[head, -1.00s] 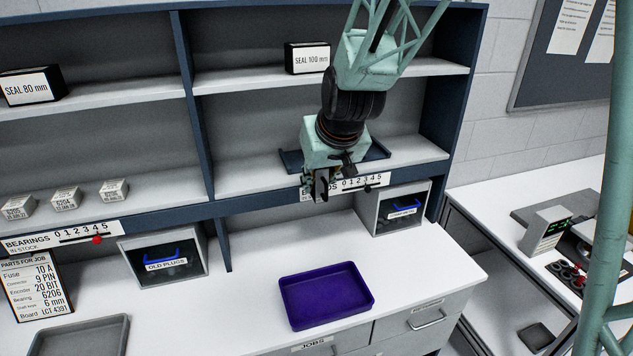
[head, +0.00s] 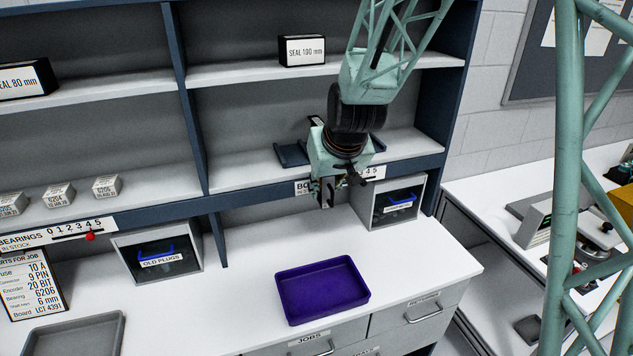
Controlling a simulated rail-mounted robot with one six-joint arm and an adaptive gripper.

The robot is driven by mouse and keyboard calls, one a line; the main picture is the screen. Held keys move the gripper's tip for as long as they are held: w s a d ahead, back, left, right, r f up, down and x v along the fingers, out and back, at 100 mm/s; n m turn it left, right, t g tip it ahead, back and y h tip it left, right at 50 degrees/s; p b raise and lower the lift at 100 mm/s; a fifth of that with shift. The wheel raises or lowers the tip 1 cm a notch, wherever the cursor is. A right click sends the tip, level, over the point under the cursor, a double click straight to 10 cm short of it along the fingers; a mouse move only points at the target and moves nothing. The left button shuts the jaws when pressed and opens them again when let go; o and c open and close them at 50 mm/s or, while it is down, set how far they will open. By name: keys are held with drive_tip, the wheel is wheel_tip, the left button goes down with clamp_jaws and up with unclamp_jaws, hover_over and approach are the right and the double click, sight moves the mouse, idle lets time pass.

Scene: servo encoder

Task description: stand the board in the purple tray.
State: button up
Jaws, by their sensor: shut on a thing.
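The purple tray (head: 322,318) lies flat on the white worktop, and its visible floor is empty. My gripper (head: 326,200) points down in front of the shelf edge, above and behind the tray in the head view. It is shut on a small, thin greyish piece that looks like the board (head: 327,189). The piece is seen nearly edge-on and partly hidden by the fingers, so its full shape is unclear. It is held in the air, apart from the tray.
A dark tray (head: 290,155) sits on the shelf behind my gripper, partly hidden. Open-fronted bins stand left, labelled OLD PLUGS (head: 160,262), and right (head: 390,205). A grey tray (head: 72,335) lies at front left. The worktop around the purple tray is clear.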

drive_tip(key=w+d+f+m+b, duration=0.1)
drive_tip(key=d+f, duration=0.4)
drive_tip(key=f, duration=0.2)
drive_tip(key=w+d+f+m+h+b, duration=0.1)
drive_tip(key=d+f, duration=0.5)
drive_tip(key=f, duration=0.1)
drive_tip(key=w+d+f+m+b, duration=0.1)
drive_tip(key=w+d+f, duration=0.1)
drive_tip(key=d+f, duration=0.4)
drive_tip(key=shift+f+h, duration=0.3)
drive_tip(key=shift+f, duration=0.2)
drive_tip(key=shift+a, duration=0.2)
